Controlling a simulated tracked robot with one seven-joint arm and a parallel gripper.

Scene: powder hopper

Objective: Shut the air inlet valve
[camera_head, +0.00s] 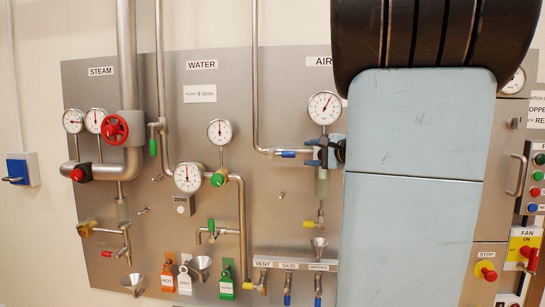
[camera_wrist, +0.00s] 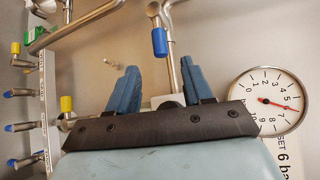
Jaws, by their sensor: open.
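The air inlet valve's blue handle (camera_head: 288,154) sits on the pipe under the AIR sign in the head view and lies along the pipe. In the wrist view the blue handle (camera_wrist: 159,41) shows beyond my fingertips, roughly between them. My gripper (camera_head: 312,153) is just right of the handle in the head view. Its two blue fingers are spread apart and empty in the wrist view (camera_wrist: 158,78), apparently clear of the handle. The valve body shows at the handle's far end. My arm hides part of the panel to the right.
An air gauge (camera_head: 324,107) stands above my gripper; it also shows in the wrist view (camera_wrist: 270,101). A row of blue-ended outlets (camera_head: 287,284) lines the lower panel. Bare panel lies left of the air pipe.

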